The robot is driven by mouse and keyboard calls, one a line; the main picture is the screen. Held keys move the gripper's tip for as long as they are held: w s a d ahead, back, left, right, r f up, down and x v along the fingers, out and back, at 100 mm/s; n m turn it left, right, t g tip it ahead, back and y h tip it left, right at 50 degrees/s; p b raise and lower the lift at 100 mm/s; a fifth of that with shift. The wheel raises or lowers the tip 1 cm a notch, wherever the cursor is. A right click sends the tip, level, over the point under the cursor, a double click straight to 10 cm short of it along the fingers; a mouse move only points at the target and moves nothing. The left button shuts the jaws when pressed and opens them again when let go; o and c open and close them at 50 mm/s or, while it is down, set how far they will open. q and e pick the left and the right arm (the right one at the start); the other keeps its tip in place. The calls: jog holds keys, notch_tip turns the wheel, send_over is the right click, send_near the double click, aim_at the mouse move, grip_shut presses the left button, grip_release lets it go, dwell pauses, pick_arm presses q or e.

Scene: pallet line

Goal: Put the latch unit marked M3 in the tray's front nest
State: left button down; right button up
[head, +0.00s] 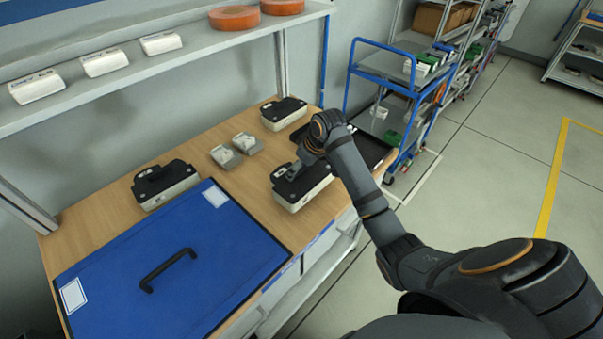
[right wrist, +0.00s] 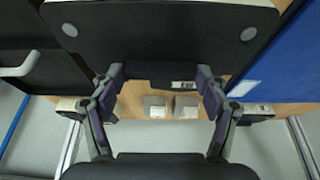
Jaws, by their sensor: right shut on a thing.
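Three latch units with black tops and pale bases are on the wooden table. One (head: 304,193) is near the front edge, one (head: 284,112) at the back, and one (head: 168,186) at the left beside the blue panel. My right gripper (head: 293,171) is shut on the handle of the front-edge unit; its black top also fills the upper right wrist view (right wrist: 160,35). That unit appears to rest on the table. I cannot read its mark. The black tray (head: 376,152) is at the table's right end, partly hidden by my right arm. My left gripper is out of view.
Two small grey blocks (head: 225,156) stand mid-table. A blue panel with a black handle (head: 168,270) covers the left front. A shelf (head: 180,62) with white boxes and orange rolls overhangs the back. A blue cart (head: 392,88) stands beyond the tray.

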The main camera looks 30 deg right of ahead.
aim_at(302, 175)
jog(key=shift+f, duration=1.4)
jog(key=shift+f, duration=0.1)
jog(key=o, duration=1.8)
jog(key=shift+s, duration=0.1)
